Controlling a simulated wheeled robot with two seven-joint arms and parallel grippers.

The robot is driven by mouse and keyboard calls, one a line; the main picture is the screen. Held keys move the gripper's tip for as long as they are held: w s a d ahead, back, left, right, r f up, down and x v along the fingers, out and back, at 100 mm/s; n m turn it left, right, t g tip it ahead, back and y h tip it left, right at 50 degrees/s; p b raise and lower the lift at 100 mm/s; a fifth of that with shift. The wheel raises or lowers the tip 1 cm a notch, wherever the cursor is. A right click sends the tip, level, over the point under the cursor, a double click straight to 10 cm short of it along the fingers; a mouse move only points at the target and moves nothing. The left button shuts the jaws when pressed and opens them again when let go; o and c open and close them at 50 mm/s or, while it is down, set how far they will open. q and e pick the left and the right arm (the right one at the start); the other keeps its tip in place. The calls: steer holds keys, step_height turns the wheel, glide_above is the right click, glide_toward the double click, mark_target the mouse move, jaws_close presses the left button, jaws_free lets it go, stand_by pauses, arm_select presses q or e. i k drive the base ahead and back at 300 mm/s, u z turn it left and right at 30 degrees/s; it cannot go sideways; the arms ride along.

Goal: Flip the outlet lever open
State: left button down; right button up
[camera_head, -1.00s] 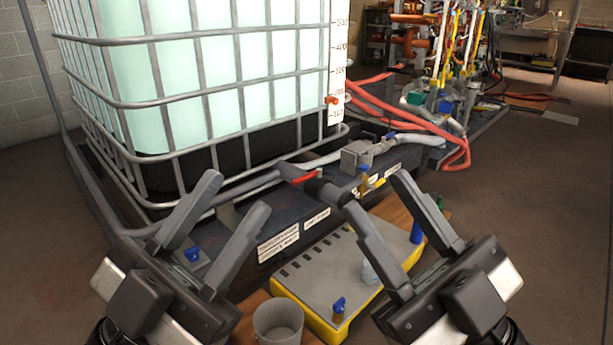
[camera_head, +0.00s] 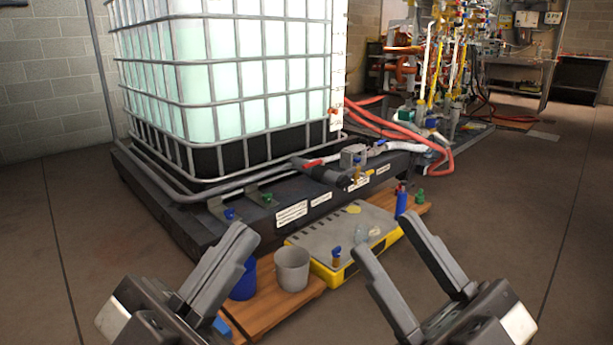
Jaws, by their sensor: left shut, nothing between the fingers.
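The outlet lever (camera_head: 313,163) is a small red handle on top of the black outlet valve (camera_head: 325,175), low at the front of the caged tank (camera_head: 240,90). My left gripper (camera_head: 238,238) is shut and empty, below and left of the lever in the picture and apart from it. My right gripper (camera_head: 390,243) is open and empty, with its fingers spread, below and right of the lever and apart from it. The lever and valve are in clear view, not covered by either gripper.
A wooden pallet (camera_head: 262,312) in front holds a grey bucket (camera_head: 292,270), a blue container (camera_head: 244,283), a yellow-edged tray (camera_head: 325,272) and a blue bottle (camera_head: 401,202). Red hoses (camera_head: 390,125) run toward pipework behind. Brown floor is free at both sides.

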mark_target(321, 161)
steer(key=z, duration=0.3)
steer(key=i, duration=0.3)
steer(key=z, duration=1.05)
steer(key=i, duration=1.4)
steer(key=u, duration=0.25)
steer(key=i, duration=1.15)
steer(key=u, duration=1.45)
steer(key=i, duration=0.75)
steer(key=u, duration=0.1)
